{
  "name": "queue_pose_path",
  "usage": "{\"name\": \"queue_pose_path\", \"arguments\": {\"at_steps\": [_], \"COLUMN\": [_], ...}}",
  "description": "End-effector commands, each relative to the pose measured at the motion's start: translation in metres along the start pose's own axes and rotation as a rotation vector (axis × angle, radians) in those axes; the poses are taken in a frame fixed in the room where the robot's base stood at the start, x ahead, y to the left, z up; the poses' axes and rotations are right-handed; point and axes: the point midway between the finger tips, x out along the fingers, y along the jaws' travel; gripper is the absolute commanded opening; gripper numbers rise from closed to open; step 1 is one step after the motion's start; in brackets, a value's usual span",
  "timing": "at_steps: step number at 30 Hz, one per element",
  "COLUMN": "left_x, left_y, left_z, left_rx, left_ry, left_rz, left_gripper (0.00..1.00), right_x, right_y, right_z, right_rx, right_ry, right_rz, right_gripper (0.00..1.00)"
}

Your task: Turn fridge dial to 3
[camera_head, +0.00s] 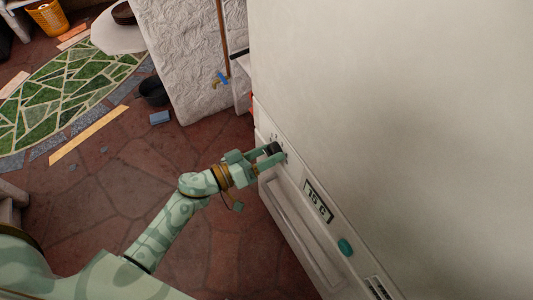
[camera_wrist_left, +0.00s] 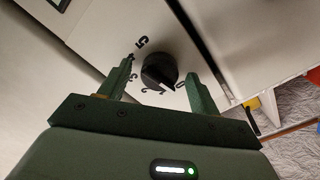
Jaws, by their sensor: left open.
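The fridge dial (camera_head: 272,149) is a round black knob on the white fridge's front panel (camera_head: 292,168). In the left wrist view the dial (camera_wrist_left: 160,71) has a white pointer mark and printed numbers around it, partly hidden; a 5 shows at its upper left. My left gripper (camera_head: 270,159) is at the panel with its fingers on either side of the dial. In the left wrist view the left gripper's fingers (camera_wrist_left: 160,88) are apart, with gaps visible between them and the dial. My right gripper is in neither view.
A display (camera_head: 318,201) and a teal button (camera_head: 345,247) sit farther along the panel. The big white fridge surface (camera_head: 400,100) fills the right side. Stone floor (camera_head: 110,205) is clear left of the fridge. A dark bucket (camera_head: 153,91) and a blue block (camera_head: 160,117) lie beyond.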

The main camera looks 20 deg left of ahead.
Motion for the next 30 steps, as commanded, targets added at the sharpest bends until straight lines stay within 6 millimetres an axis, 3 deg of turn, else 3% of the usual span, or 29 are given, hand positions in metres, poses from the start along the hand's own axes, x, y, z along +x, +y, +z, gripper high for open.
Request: {"name": "queue_pose_path", "arguments": {"at_steps": [4,9,20,30], "left_x": [0.0,0.0,-0.001,-0.001], "left_y": [0.0,0.0,0.001,0.001], "left_z": [0.0,0.0,-0.001,-0.003], "left_rx": [0.0,0.0,0.04,0.263], "left_ry": [0.0,0.0,0.0,0.0], "left_rz": [0.0,0.0,0.0,-0.001], "left_gripper": [0.63,0.18,0.18,0.18], "right_x": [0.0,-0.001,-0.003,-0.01], "right_y": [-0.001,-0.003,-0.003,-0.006], "right_z": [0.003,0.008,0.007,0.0], "right_rx": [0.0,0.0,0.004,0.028], "right_ry": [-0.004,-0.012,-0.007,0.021], "right_rz": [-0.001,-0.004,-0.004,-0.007], "right_gripper": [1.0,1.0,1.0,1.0]}}
